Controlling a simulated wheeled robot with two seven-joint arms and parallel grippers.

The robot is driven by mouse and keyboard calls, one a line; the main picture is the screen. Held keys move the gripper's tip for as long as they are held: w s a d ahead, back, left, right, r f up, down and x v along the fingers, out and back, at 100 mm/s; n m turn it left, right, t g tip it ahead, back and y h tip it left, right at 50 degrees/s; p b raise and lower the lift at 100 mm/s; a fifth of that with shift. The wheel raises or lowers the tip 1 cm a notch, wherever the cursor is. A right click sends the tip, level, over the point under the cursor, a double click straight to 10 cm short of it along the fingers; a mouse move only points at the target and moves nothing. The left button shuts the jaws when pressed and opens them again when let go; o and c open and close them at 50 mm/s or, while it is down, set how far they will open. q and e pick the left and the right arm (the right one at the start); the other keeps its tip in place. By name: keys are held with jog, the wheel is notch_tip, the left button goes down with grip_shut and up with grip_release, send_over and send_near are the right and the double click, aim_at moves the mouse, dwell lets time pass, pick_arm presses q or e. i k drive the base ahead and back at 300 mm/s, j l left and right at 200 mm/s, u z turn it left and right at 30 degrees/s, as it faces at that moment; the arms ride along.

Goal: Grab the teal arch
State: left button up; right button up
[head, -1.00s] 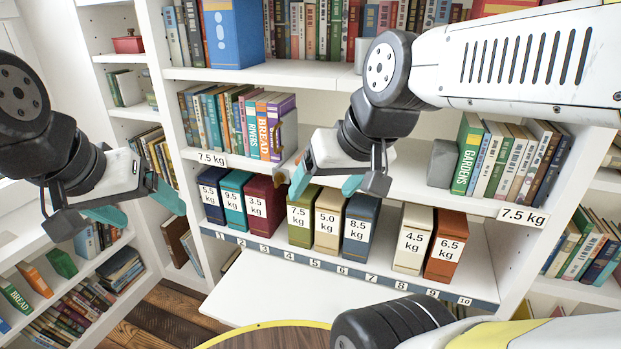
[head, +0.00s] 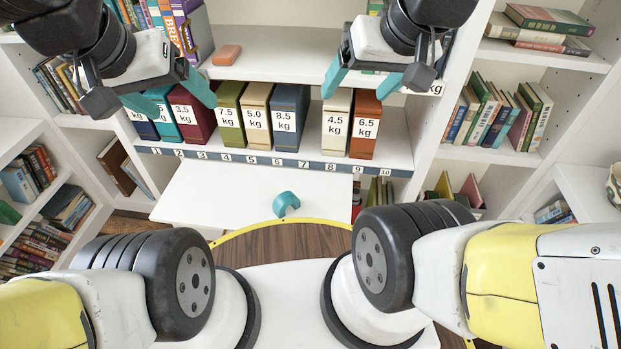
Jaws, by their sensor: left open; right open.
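The teal arch (head: 286,203) is a small curved block. It lies on the white pull-out board (head: 215,196) below the numbered shelf, near the board's front right part. My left gripper (head: 172,104) is open and empty, up and left of the arch, in front of the leftmost weighted books. My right gripper (head: 368,83) is open and empty, up and right of the arch, in front of the upper shelf edge. Neither gripper touches the arch.
Labelled books stand on the numbered shelf, including a green one (head: 229,118) and an orange one (head: 364,127). An orange block (head: 227,55) lies on the shelf above. A yellow-rimmed wooden round surface (head: 290,243) lies in front of the board. The board is otherwise clear.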

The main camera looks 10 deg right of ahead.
aim_at(282, 201)
jog(key=l+u, duration=0.35)
jog(key=l, duration=0.15)
jog(key=k+l+u, duration=0.1)
jog(key=l+u, duration=0.25)
jog(key=l, duration=0.15)
